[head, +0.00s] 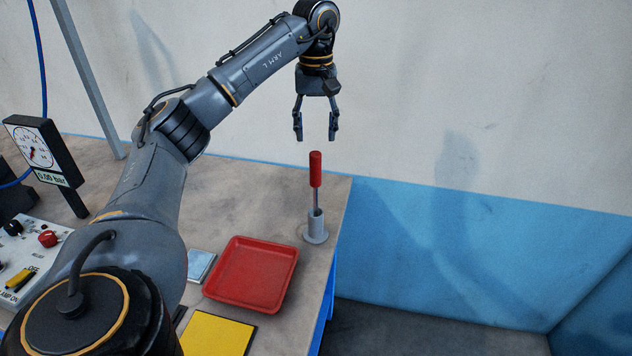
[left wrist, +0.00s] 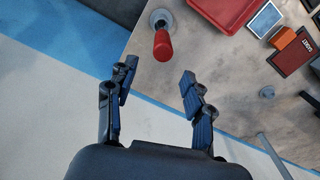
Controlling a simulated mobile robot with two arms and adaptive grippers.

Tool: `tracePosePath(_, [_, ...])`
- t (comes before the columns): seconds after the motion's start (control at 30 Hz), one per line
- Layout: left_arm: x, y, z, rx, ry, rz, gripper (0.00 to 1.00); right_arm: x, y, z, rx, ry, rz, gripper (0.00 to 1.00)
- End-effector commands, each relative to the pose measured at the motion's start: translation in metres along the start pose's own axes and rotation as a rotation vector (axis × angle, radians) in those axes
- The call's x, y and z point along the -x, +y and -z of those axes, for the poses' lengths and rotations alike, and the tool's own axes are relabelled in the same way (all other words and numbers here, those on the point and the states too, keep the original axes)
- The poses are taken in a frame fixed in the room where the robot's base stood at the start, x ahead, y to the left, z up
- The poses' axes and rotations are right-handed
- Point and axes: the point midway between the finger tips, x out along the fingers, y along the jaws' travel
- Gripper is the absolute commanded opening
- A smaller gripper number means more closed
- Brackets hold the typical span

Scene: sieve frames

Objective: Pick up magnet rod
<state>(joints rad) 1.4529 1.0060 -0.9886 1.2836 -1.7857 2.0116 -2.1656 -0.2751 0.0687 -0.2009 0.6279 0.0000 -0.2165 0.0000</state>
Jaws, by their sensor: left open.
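The magnet rod (head: 316,170) has a red handle and a thin metal shaft. It stands upright in a grey holder (head: 316,228) near the table's right edge. My left gripper (head: 315,137) is open and empty, pointing down above the red handle, with a small gap between them in the head view. In the left wrist view the red handle (left wrist: 162,46) shows ahead of the open left fingers (left wrist: 156,85), between their lines but beyond the tips. The holder's base (left wrist: 161,20) shows behind it. My right gripper is in neither view.
A red tray (head: 252,275) lies left of and nearer than the holder. A yellow plate (head: 217,335) and a small pale panel (head: 200,265) lie beside it. A pressure gauge (head: 40,150) and a control box (head: 30,245) stand at the left. Right of the table is open floor.

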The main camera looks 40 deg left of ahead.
Motion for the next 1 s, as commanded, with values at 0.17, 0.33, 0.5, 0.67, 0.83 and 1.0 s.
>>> tracePosePath(0.17, [-0.042,0.001,-0.002,-0.002,-0.005,0.002,0.52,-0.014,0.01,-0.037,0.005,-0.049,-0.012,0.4])
tracePosePath(0.33, [-0.061,0.0,-0.001,0.001,-0.003,0.002,0.52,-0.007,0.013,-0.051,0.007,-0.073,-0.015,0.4])
tracePosePath(0.5, [-0.071,0.0,-0.001,0.001,-0.001,0.0,0.52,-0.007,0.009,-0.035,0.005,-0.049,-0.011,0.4])
tracePosePath(0.67, [-0.089,-0.001,-0.006,-0.001,-0.004,0.004,0.52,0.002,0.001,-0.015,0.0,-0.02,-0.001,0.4])
tracePosePath(0.83, [-0.113,-0.002,-0.007,0.001,-0.003,0.002,0.52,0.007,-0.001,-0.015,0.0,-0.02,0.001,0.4])
tracePosePath(1.0, [-0.121,-0.001,-0.007,0.001,0.0,0.0,0.52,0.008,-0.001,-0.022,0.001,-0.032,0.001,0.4])
